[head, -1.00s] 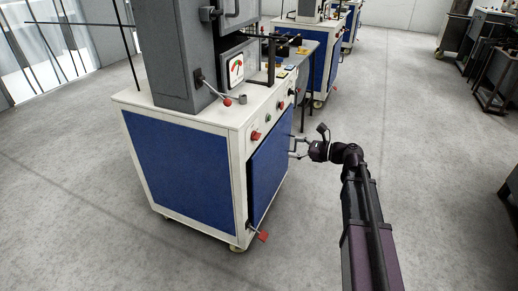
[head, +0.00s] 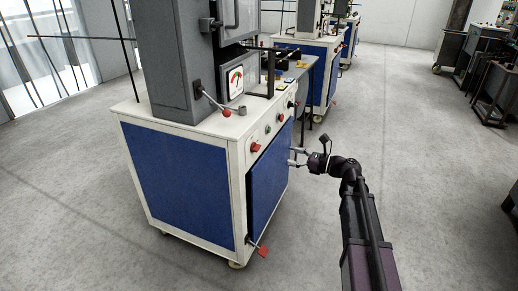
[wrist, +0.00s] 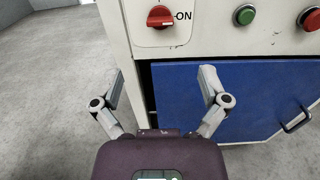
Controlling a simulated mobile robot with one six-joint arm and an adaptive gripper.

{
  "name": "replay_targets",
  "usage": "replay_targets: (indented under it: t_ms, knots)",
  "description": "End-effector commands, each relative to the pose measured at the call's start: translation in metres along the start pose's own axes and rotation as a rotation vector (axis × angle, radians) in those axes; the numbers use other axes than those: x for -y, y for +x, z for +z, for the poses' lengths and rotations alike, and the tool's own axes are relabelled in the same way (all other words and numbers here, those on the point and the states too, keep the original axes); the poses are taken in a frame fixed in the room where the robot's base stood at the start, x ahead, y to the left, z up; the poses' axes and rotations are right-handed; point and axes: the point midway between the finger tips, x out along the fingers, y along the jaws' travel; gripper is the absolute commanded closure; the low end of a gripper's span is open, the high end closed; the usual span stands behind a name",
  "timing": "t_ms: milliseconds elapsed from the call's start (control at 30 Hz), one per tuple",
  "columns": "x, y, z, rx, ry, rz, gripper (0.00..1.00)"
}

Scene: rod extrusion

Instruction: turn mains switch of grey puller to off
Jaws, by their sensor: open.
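The mains switch is a red rotary knob (wrist: 160,17) on a white plate, with "ON" printed at its right, at the top of the wrist view. In the head view the red knob (head: 255,147) is on the near left of the front panel of the machine, which has a grey column (head: 170,60) on a white and blue cabinet. My gripper (wrist: 163,73) is open and empty, its two fingers spread below the knob, apart from it. In the head view my gripper (head: 294,156) is right of the cabinet front, lower than the panel.
A green button (wrist: 244,15) and a red button (wrist: 310,18) are right of the knob. A blue door (wrist: 235,100) with a dark handle lies below. A red-ended lever (head: 263,251) sticks out near the floor. Clear grey floor (head: 430,150) lies to the right.

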Motion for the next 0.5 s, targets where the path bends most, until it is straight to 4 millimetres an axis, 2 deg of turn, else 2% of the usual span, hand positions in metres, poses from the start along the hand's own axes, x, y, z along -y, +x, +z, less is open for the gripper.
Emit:
replay_targets:
  t_ms: [500]
  knots:
    - [0.000,0.067,0.000,0.000,0.000,0.003,0.06]
